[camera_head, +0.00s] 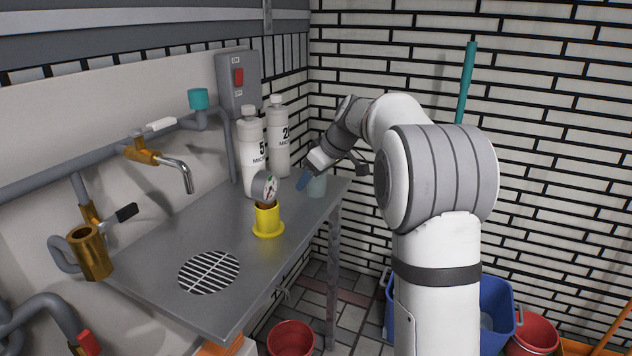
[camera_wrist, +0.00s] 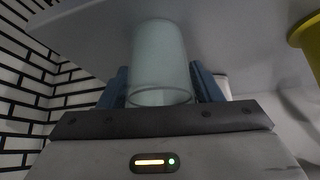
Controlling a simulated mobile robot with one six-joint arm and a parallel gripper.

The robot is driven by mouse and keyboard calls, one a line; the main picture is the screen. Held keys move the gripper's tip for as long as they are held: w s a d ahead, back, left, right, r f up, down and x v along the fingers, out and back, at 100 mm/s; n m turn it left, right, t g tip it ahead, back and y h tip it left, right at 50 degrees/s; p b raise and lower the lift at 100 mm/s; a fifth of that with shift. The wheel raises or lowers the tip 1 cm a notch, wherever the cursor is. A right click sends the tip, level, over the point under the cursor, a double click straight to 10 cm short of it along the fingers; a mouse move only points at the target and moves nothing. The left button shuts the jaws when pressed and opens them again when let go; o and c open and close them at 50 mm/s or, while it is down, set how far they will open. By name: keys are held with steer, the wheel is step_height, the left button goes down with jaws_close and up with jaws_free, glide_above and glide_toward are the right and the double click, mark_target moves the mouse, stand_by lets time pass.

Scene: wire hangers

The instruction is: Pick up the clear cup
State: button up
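The clear cup (camera_head: 318,186) is a pale, see-through tumbler at the far right end of the metal counter (camera_head: 205,243), below the white bottles. It appears to stand on the counter. My gripper (camera_head: 303,181) reaches down at the cup, and one blue finger shows at its left side. In the wrist view, the cup (camera_wrist: 160,62) lies between the two blue fingers of my gripper (camera_wrist: 160,86), with its rim towards the camera. The fingers are apart, about a cup's width. I cannot tell whether they press on the cup or only flank it.
Two white bottles (camera_head: 253,150) (camera_head: 278,140) stand close behind the cup. A brass tap (camera_head: 145,152) juts from the wall. The counter's front part, around the drain grille (camera_head: 209,271), is clear.

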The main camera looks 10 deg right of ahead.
steer(key=c, duration=0.6)
steer(key=shift+o, duration=0.2)
steer(key=shift+r, duration=0.1)
